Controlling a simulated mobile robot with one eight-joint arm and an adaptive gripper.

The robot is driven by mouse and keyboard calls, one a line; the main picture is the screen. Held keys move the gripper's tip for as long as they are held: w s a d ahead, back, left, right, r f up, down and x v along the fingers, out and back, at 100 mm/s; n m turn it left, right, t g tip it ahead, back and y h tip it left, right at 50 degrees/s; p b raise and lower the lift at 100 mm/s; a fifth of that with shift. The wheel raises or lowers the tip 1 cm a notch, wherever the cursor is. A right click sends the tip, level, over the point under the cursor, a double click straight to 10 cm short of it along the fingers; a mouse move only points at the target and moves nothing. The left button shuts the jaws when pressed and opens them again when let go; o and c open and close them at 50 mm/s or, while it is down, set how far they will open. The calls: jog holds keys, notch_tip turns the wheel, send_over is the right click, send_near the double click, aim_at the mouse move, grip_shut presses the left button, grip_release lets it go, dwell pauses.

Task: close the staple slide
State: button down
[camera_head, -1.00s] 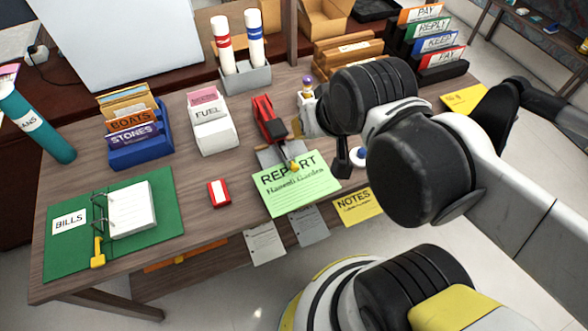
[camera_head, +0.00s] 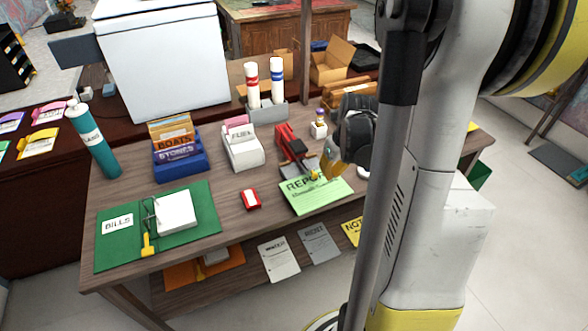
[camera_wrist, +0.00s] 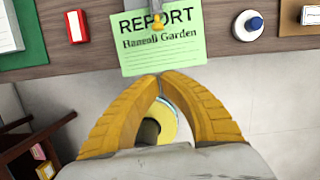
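The red stapler (camera_head: 290,140) stands near the middle of the desk. Its grey metal front end reaches over the green REPORT sheet (camera_head: 316,195), which lies at the desk's front edge. A small yellow knob (camera_wrist: 157,20) on the protruding grey staple slide (camera_wrist: 165,4) shows at the top of the wrist view, over the sheet. The stapler's body is out of the wrist view. My gripper (camera_wrist: 160,77) has its two yellow fingertips together, with nothing seen between them. In the wrist view they appear just below the sheet's lower edge, in line with the knob.
A red-and-white box (camera_head: 250,199) lies left of the sheet. A white round object with a blue top (camera_wrist: 249,24) sits to its right. The green BILLS binder (camera_head: 118,226), blue file holder (camera_head: 180,168) and FUEL box (camera_head: 243,149) stand farther left. My arm hides the desk's right part.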

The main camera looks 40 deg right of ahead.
jog(key=b+x, duration=0.4)
jog(key=x, duration=0.5)
jog(key=shift+d+f, duration=0.2)
jog(key=shift+f, duration=0.2)
jog(key=w, duration=0.1)
jog(key=w+b, duration=0.1)
jog(key=w, duration=0.1)
jog(key=shift+w+d+f, duration=0.15)
jog(key=shift+d, duration=0.05)
jog(key=shift+w+b, duration=0.3)
jog(key=shift+w, duration=0.15)
jog(key=shift+d, duration=0.1)
